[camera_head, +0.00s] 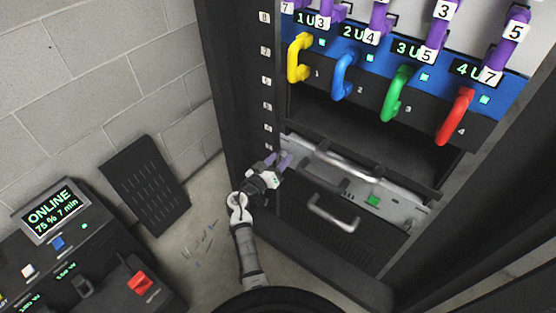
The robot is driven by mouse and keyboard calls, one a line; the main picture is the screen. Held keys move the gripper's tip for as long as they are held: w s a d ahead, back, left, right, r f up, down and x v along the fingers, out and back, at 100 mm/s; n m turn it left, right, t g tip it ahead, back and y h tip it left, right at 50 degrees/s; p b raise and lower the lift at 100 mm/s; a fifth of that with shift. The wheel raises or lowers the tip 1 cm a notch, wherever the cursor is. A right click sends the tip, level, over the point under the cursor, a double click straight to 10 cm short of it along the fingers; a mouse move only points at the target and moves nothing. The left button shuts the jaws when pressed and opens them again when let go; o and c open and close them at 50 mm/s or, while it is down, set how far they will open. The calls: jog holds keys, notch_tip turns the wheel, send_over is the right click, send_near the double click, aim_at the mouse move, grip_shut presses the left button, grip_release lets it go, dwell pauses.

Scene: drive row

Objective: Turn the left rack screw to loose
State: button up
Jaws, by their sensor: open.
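A silver panel (328,157) with a handle (348,168) sits in the lower part of the rack. My gripper (278,159) has purple fingers and is at the left end of this panel, in front of the rack's left post. Its fingers are apart. The left rack screw cannot be made out; it is too small to tell or hidden by my gripper. Whether the fingers touch anything there cannot be told.
Above are yellow (299,58), blue (342,76), green (395,93) and red (455,116) handles. A lower handle (333,213) is below the panel. A console (75,250) reading ONLINE stands left. A dark slotted plate (146,186) leans on the wall. Small bits lie on the floor.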

jog(key=c, duration=1)
jog(key=shift+o, duration=0.2)
